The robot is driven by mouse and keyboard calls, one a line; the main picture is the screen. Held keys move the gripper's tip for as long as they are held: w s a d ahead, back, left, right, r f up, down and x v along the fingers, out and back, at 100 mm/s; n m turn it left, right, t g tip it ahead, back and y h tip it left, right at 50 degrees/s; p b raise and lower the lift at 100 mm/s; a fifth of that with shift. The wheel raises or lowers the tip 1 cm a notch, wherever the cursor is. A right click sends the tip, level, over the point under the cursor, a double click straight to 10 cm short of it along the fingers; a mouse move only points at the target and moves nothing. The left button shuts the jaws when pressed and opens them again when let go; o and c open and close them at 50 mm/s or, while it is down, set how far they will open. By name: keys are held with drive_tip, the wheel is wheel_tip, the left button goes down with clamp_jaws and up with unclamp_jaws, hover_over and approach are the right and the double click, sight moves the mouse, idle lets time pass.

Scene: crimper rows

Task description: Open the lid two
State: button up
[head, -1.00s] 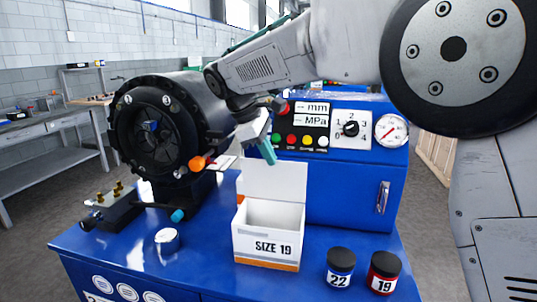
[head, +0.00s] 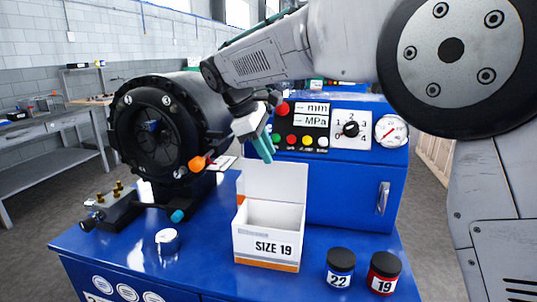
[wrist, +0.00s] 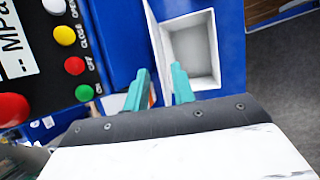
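A white box marked SIZE 19 (head: 268,247) stands on the blue bench top. Its white lid (head: 275,181) stands up at the back, and the box looks empty inside. My gripper (head: 264,147) hangs above and behind the raised lid, in front of the control panel. In the wrist view my gripper (wrist: 160,88) has its two teal fingers apart with nothing between them. The open box (wrist: 192,50) shows beyond the fingertips there. No lid marked two can be made out.
The crimping head (head: 155,130) is at left. A control panel (head: 318,125) with buttons and a gauge (head: 391,131) stands behind.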

drive_tip(key=v, duration=0.6)
drive_tip(key=shift+a+r, duration=0.1)
drive_tip(key=c, duration=0.3)
drive_tip(key=shift+t, duration=0.3)
drive_tip(key=s+r, duration=0.1)
drive_tip(key=s+d+r, duration=0.1)
drive_tip(key=s+r, duration=0.1)
drive_tip(key=shift+r, duration=0.35)
clamp_jaws()
drive_tip(key=s+d+f+n+t+y, duration=0.1)
drive_tip(key=s+d+n+t+y, duration=0.15)
drive_tip(key=s+n, duration=0.7)
drive_tip(key=w+f+n+y, duration=0.1)
drive_tip(key=w+f+n, duration=0.8)
drive_tip(key=w+f, duration=0.1)
drive_tip(key=shift+w+f+t, duration=0.35)
drive_tip(key=shift+w+f, duration=0.05)
drive_tip(key=shift+w, duration=0.3)
